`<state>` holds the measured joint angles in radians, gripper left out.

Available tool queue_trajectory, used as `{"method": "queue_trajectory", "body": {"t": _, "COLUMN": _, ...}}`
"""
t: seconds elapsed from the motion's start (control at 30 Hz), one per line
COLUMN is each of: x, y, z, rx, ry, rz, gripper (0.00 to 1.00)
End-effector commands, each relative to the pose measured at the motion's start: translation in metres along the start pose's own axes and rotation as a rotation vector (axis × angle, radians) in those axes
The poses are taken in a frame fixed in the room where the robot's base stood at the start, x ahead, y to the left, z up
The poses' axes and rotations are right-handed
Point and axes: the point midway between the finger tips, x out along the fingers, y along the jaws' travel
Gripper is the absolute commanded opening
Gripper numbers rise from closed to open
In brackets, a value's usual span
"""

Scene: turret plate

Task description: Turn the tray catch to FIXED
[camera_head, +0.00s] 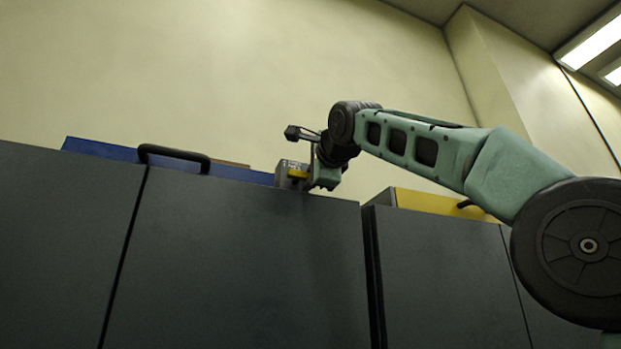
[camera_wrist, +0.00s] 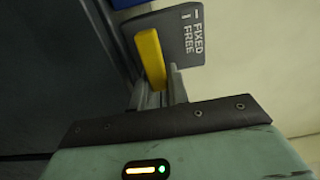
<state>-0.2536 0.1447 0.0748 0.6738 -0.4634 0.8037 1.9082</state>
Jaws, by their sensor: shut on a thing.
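The tray catch is a yellow lever (camera_wrist: 150,58) on a grey plate (camera_wrist: 180,32) printed FIXED and FREE. In the wrist view it stands nearly upright in the picture, slightly tilted. Small marks sit beside the two words; I cannot tell which one the lever matches. My gripper (camera_wrist: 161,92) is shut on the lever's near end, with a finger on each side. In the head view the yellow lever (camera_head: 298,173) shows small on the cabinet top beside my gripper (camera_head: 312,180), whose fingers are mostly hidden there.
A blue panel (camera_head: 225,171) lies along the cabinet top to the left, with a black handle (camera_head: 172,153) in front. Dark grey cabinet fronts (camera_head: 240,260) fill the lower view. A yellow block (camera_head: 430,201) sits on the right cabinet, below my arm. Open air lies above.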

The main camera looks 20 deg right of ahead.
Motion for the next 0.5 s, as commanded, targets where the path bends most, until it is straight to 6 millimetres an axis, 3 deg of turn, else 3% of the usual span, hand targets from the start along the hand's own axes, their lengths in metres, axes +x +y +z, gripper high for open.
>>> {"method": "queue_trajectory", "body": {"t": 0.1, "x": 0.0004, "y": 0.0015, "z": -0.0004, "rx": 0.001, "ry": 0.001, "rz": 0.004, "gripper": 0.0}}
{"method": "queue_trajectory", "body": {"t": 0.13, "x": 0.0004, "y": 0.0015, "z": -0.0004, "rx": 0.001, "ry": 0.001, "rz": 0.004, "gripper": 0.25}}
{"method": "queue_trajectory", "body": {"t": 0.2, "x": 0.0004, "y": 0.0013, "z": -0.0003, "rx": 0.001, "ry": 0.001, "rz": 0.004, "gripper": 0.38}}
{"method": "queue_trajectory", "body": {"t": 0.5, "x": -0.0025, "y": 0.0013, "z": 0.0001, "rx": 0.0, "ry": 0.0, "rz": 0.002, "gripper": 0.38}}
